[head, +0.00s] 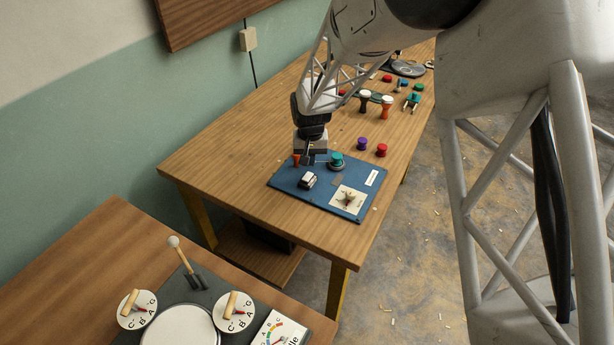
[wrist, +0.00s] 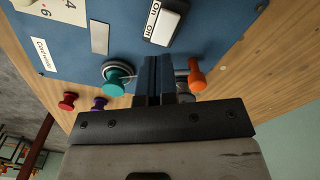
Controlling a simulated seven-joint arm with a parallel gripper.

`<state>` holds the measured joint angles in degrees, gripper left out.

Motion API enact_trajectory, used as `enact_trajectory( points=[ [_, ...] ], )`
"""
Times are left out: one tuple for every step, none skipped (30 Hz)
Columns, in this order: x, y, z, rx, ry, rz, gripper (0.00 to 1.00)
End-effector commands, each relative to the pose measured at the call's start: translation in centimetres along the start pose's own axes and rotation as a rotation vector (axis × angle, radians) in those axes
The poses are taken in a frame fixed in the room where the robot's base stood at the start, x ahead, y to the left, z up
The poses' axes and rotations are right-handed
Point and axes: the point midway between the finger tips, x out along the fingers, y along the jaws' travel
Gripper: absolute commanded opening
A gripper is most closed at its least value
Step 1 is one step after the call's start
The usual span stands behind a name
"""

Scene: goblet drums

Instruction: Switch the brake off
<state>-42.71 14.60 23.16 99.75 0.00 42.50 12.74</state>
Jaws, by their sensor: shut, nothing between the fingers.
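A blue control panel (head: 285,181) lies on the wooden table. In the wrist view the panel (wrist: 225,15) carries a white rocker switch (wrist: 165,22) with ON lettering, a teal mushroom knob (wrist: 117,78) in a grey ring and an orange knob (wrist: 196,76) on a grey base. None bears a readable brake label. The head view also shows the rocker (head: 308,180), teal knob (head: 336,159) and orange knob (head: 296,160). My gripper (wrist: 158,72) is shut and empty, low over the panel, between the teal and orange knobs. The fingers partly hide the orange knob's base; contact is unclear.
Goblet drums (head: 386,106) stand farther back. A nearer table (head: 75,265) holds dials and a lever.

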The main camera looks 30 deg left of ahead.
Motion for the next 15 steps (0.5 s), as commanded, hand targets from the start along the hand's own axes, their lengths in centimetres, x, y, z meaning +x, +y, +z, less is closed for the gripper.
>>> enact_trajectory(
  points=[
    [-0.3, 0.0, 0.0, 0.000, 0.001, 0.000, 0.00],
    [-0.5, 0.0, 0.0, 0.000, 0.001, 0.000, 0.00],
    [-0.7, 0.0, 0.0, 0.000, 0.001, 0.000, 0.00],
    [-0.9, 0.0, 0.0, 0.000, 0.001, 0.000, 0.00],
    [-1.1, 0.0, 0.0, 0.000, 0.001, 0.000, 0.00],
    [-1.3, 0.0, 0.0, 0.000, 0.001, 0.000, 0.00],
    [-1.5, 0.0, 0.0, 0.000, 0.001, 0.000, 0.00],
    [-1.7, 0.0, 0.0, 0.000, 0.001, 0.000, 0.00],
    [-1.9, 0.0, 0.0, 0.000, 0.001, 0.000, 0.00],
    [-2.1, 0.0, 0.0, 0.000, 0.001, 0.000, 0.00],
    [-2.2, 0.0, 0.0, 0.000, 0.001, 0.000, 0.00],
    [-2.4, 0.0, 0.0, 0.000, 0.002, 0.000, 0.00],
    [-2.6, 0.0, 0.0, 0.000, 0.002, 0.000, 0.00],
    [-2.7, 0.0, 0.0, 0.000, 0.002, 0.000, 0.00],
    [-2.8, 0.0, 0.0, 0.000, 0.002, 0.000, 0.00]
  ],
)
